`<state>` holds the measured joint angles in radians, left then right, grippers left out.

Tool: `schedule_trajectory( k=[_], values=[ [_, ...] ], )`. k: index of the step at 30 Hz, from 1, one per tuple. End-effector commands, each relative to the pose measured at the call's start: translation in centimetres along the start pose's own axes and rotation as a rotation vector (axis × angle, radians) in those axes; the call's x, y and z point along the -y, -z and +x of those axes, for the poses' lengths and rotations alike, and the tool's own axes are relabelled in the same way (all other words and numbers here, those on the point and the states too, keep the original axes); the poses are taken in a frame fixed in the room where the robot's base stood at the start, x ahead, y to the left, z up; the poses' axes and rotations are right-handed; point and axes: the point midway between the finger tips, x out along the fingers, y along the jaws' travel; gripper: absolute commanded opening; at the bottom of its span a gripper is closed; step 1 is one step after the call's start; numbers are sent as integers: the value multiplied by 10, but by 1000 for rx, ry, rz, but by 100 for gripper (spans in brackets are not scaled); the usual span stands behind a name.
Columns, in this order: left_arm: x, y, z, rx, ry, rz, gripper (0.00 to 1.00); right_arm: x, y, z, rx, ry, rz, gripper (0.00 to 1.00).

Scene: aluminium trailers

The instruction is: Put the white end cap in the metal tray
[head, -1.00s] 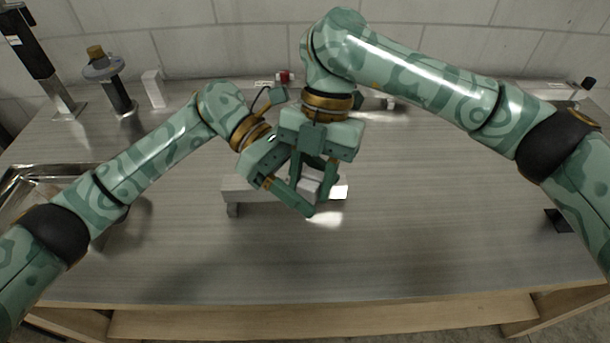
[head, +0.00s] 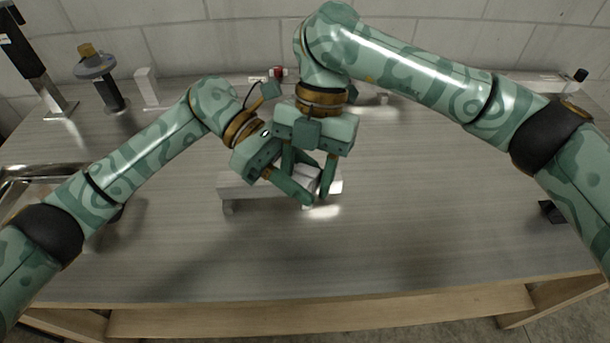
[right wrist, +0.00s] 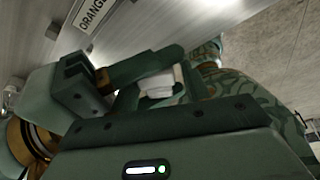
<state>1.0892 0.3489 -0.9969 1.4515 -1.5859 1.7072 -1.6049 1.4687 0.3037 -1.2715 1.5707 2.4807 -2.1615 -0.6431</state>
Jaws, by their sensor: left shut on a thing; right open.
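The white end cap (right wrist: 160,86) is a small pale block, seen between green fingers in the right wrist view. My left gripper (head: 311,190) is shut on it above the middle of the bench; in the head view the fingers hide most of the cap. My right gripper (head: 305,181) points down at the same spot, open, with its fingers around or beside the cap and the left fingertips. The right wrist view does not show clearly whether they touch. The metal tray (head: 40,168) is at the left edge of the bench, partly hidden behind my left arm.
A pale bar (head: 240,188) on short feet lies just below the grippers. A dark stand with a round top (head: 97,68) and a white block (head: 147,86) stand at the back left. A small red-topped item (head: 277,73) is at the back. The bench's front and right are largely clear.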

Motion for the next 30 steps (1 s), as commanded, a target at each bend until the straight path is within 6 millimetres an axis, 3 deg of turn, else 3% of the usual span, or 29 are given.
schedule_trajectory(
  k=[7, 13, 18, 27, 30],
  values=[
    [1, -2, 5, 1, 11, 6, 16, -3, 3, -16, 0, -5, -6, 61],
    [2, 2, 6, -4, 11, 4, 16, -3, 1, -64, 2, -15, 3, 61],
    [2, 2, 5, -4, 11, 5, 2, -1, -1, -100, 2, -14, 9, 61],
    [1, 0, 2, -1, 5, 3, 3, -1, -2, -122, -2, -12, 10, 61],
    [1, 0, 2, -1, 4, 3, 3, -3, -13, -130, -15, -82, 73, 61]
  ],
)
